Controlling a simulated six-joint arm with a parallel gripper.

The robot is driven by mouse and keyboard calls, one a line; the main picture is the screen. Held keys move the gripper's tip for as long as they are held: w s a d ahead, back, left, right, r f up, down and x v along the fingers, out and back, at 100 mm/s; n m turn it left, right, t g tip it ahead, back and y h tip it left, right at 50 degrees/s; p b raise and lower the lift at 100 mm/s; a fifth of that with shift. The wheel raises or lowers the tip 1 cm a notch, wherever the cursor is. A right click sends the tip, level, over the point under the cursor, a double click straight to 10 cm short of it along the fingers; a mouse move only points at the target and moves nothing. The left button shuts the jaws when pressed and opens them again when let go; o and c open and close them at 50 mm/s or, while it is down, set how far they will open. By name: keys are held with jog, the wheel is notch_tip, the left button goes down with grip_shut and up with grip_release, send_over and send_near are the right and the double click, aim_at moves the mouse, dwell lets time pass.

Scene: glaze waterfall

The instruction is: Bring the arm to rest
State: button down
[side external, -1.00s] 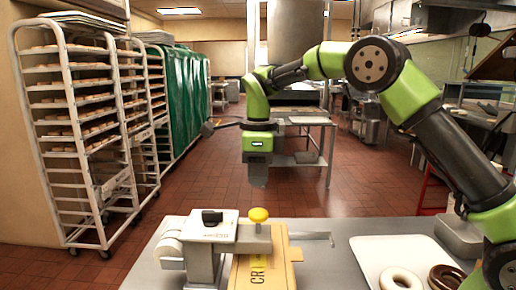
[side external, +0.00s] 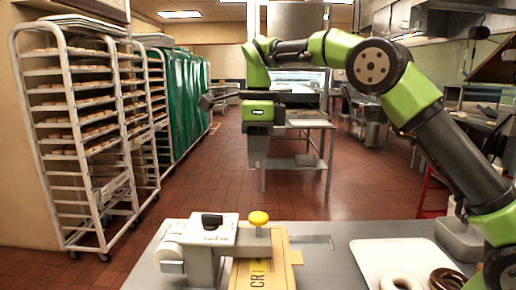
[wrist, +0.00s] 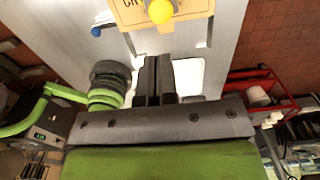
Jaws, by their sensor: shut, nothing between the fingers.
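My gripper (side external: 258,152) hangs pointing down, high above the grey worktable (side external: 325,262), clear of everything on it. In the wrist view its two dark fingers (wrist: 157,62) lie side by side, shut, with nothing between them. Below it stands a white and grey machine (side external: 208,240) with a yellow knob (side external: 258,217), beside a tan board (side external: 285,272) with dark lettering. The knob also shows at the top of the wrist view (wrist: 159,11).
A white tray (side external: 372,252) at the table's right holds a white-glazed ring (side external: 402,283) and a dark-glazed ring (side external: 446,279). A grey container (side external: 459,240) stands behind it. Tall racks (side external: 62,110) stand at the left, off the table. The air around my gripper looks free.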

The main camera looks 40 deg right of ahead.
jog(key=s+r+n+t, duration=0.2)
jog(key=s+r+n, duration=0.3)
jog(key=s+n, duration=0.2)
jog(key=s+f+n+t+y, duration=0.1)
jog(key=s+n+t, duration=0.1)
jog(key=s+n, duration=0.6)
jog(key=s+a+f+n+t+y, duration=0.1)
jog(key=s+f+n+t, duration=0.1)
jog(key=s+n, duration=0.6)
jog(key=shift+s+a+t, duration=0.25)
jog(key=shift+s+t, duration=0.25)
jog(key=shift+s, duration=0.1)
